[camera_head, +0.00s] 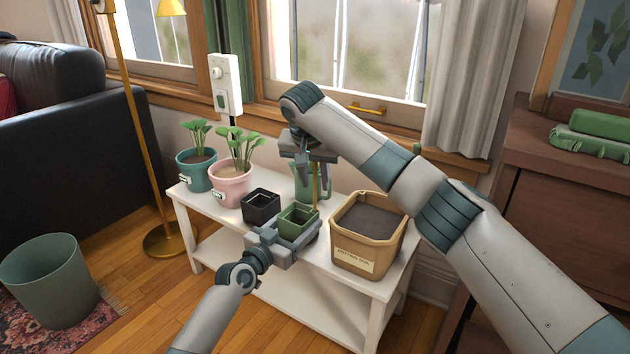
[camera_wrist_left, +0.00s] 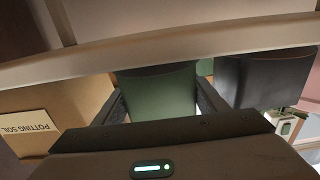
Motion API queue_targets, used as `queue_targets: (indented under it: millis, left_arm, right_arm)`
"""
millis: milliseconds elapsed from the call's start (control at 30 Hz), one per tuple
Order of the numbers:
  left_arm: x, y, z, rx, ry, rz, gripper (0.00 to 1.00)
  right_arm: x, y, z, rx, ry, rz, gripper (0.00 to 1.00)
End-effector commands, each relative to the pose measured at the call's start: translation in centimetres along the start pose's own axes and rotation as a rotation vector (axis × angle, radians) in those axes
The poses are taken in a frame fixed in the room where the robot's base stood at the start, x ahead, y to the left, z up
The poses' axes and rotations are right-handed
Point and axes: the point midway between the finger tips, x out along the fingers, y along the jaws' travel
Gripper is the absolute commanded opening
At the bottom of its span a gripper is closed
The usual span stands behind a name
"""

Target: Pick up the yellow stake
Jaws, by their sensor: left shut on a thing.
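The yellow stake (camera_head: 316,188) is a thin upright rod in the head view, below my right gripper and in front of a green container (camera_head: 301,186). Its top is hidden at the gripper. My right gripper (camera_head: 308,165) points down over the table, with its fingers close to the stake; whether they grip it is not clear. My left gripper (camera_head: 285,238) is shut on a small square green pot (camera_head: 298,219), which also shows between the fingers in the left wrist view (camera_wrist_left: 158,95). I cannot tell whether the stake's lower end is in this pot or behind it.
A black square pot (camera_head: 261,204) stands left of the green one on the white table (camera_head: 184,217). A pink pot (camera_head: 232,187) and a teal pot (camera_head: 197,172) with plants stand further left. A tan potting soil box (camera_head: 367,257) stands right, near my right arm.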

Motion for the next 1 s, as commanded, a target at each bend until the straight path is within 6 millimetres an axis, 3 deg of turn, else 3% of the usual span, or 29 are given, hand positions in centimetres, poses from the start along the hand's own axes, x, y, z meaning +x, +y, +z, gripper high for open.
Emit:
queue_targets:
  millis: [133,267,700,1000]
  left_arm:
    - [0.0,0.0,0.0,0.0,-0.001,0.0,0.42]
    - [0.0,0.0,0.0,0.0,-0.001,0.0,0.42]
    - [0.0,0.0,0.0,0.0,-0.001,0.0,0.42]
    - [0.0,0.0,0.0,0.0,-0.001,0.0,0.42]
  right_arm:
    - [0.0,0.0,0.0,0.0,0.0,0.0,0.32]
    - [0.0,0.0,0.0,0.0,0.0,0.0,0.01]
    - [-0.4,0.0,-0.2,0.0,0.001,-0.001,0.0]
    - [-3.8,0.0,-1.6,0.002,0.0,-0.001,0.0]
